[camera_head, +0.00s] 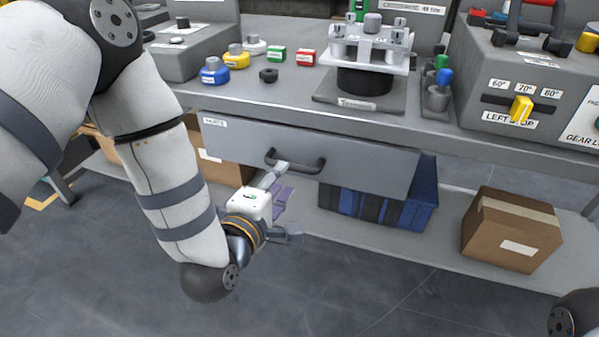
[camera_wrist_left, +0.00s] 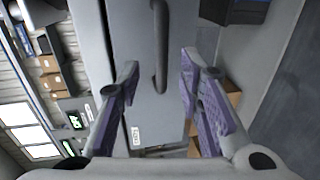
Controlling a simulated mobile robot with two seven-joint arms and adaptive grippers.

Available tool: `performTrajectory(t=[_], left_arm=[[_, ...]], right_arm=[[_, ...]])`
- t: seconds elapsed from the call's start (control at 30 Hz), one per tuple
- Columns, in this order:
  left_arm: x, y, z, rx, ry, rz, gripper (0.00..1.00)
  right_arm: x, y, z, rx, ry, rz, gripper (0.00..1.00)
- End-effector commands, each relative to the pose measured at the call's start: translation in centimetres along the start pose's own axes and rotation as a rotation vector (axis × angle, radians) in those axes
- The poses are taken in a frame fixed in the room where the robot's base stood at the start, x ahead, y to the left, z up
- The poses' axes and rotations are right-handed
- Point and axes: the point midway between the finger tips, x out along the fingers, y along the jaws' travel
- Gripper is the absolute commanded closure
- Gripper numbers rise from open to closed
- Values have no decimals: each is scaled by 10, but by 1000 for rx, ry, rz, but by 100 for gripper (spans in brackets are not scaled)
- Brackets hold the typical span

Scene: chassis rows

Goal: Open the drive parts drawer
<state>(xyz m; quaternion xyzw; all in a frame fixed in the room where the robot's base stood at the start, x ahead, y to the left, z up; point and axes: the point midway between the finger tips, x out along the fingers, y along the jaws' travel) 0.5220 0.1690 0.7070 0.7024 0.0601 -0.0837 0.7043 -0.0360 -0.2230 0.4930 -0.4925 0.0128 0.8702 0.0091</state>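The grey drawer (camera_head: 345,153) sits under the bench top, its front looking close to the bench edge. A small label, partly legible, is at its left end. Its dark bar handle (camera_head: 300,164) runs across the front. My left gripper (camera_head: 284,196) is just in front of and below the handle's left part. In the left wrist view the gripper (camera_wrist_left: 160,72) has its purple-padded fingers apart, and the handle (camera_wrist_left: 160,40) lies between their directions, not gripped. Contact with the handle cannot be told. My right gripper is out of view; only part of my right arm shows at bottom right.
On the bench top stand a fixture (camera_head: 366,85), blue (camera_head: 214,72) and yellow (camera_head: 236,58) knobs, and a control box (camera_head: 520,88). The floor in front is clear.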

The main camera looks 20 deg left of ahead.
Motion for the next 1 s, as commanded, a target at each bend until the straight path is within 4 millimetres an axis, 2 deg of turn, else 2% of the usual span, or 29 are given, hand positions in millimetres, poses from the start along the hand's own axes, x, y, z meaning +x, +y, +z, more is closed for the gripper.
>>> performTrajectory(t=[0.13, 0.33, 0.63, 0.67, 0.8, 1.0], left_arm=[[37, -1, 0, 4, 0, 1, 67], [66, -2, 0, 3, 0, -3, 67], [70, -2, 0, 3, 0, -5, 67], [70, -2, 0, 3, -1, -5, 71], [70, -2, 0, 3, -1, -5, 100], [70, -2, 0, 3, 0, -5, 100]], right_arm=[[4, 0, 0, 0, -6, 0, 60], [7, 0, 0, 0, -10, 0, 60], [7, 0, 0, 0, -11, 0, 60], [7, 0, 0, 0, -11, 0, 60], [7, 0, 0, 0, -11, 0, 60], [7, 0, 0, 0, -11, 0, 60]])
